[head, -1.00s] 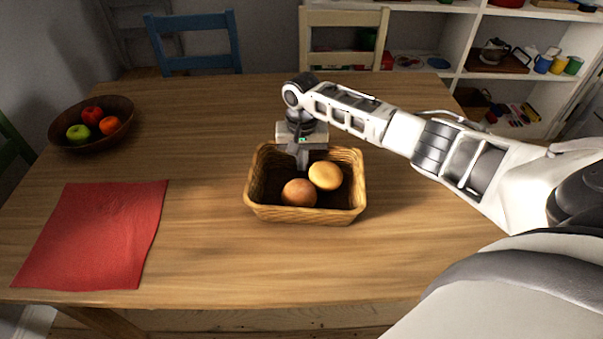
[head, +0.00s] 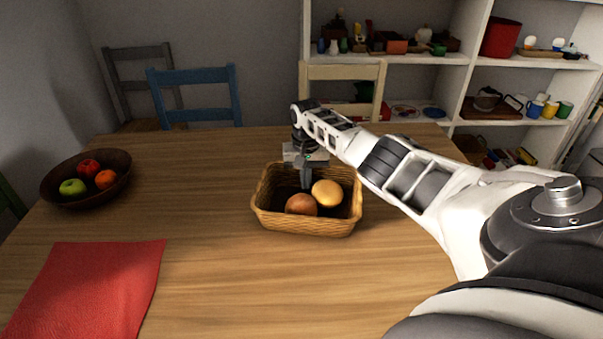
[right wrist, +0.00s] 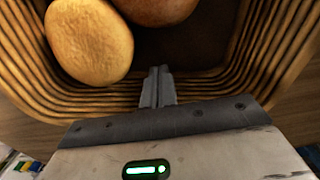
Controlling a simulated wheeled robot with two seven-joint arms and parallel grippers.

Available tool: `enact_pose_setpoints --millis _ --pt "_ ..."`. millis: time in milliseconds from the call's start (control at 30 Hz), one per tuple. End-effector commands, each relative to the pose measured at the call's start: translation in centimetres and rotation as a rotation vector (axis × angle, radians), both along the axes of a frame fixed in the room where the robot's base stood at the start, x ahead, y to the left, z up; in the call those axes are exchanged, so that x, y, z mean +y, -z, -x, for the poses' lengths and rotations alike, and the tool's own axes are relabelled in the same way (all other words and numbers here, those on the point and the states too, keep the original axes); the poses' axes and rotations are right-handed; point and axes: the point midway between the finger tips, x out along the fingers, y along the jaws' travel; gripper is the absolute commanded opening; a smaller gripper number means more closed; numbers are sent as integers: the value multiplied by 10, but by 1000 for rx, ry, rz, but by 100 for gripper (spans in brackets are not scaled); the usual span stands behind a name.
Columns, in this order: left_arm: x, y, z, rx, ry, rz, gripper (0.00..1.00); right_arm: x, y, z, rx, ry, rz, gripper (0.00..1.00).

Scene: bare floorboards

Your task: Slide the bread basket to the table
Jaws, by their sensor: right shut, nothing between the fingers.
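The woven bread basket (head: 306,222) stands upright on the wooden table (head: 215,275), right of the red cloth. It holds a brown roll (head: 301,204) and a yellowish roll (head: 327,193); both also show in the right wrist view, the brown one (right wrist: 158,8) partly cut off and the yellowish one (right wrist: 90,42). My right gripper (head: 306,184) points down into the basket near its far wall, behind the rolls. Its fingers (right wrist: 157,84) are shut with nothing between them. I cannot tell whether they touch the wall. My left gripper is out of view.
A dark bowl of fruit (head: 62,195) stands at the left, and a red cloth (head: 85,292) lies at the front left. A blue chair (head: 198,95) and a cream chair (head: 342,95) are behind the table. The tabletop around the basket is clear.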

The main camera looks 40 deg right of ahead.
Motion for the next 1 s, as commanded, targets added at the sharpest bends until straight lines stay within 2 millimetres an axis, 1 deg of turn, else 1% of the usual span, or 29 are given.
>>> enact_pose_setpoints --millis 67,167,300,400,600,633,700,833,1000 --pt "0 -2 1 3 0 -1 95 1 -3 -1 -1 -2 -1 0" --pt "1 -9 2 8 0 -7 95 1 -13 -1 -1 -2 -1 0" --pt "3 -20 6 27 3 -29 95 1 -36 0 -1 0 -2 0" --pt "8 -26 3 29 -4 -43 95 0 -54 0 -1 2 -1 0" --pt "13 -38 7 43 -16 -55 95 -1 -81 1 0 4 -1 0" --pt "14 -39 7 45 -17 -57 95 -1 -84 1 0 4 -1 0" --pt "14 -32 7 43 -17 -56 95 2 -88 -3 -4 -5 0 0" --pt "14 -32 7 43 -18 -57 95 6 -97 -6 -1 -12 0 0" --pt "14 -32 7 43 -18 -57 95 7 -100 -7 0 -14 0 0"
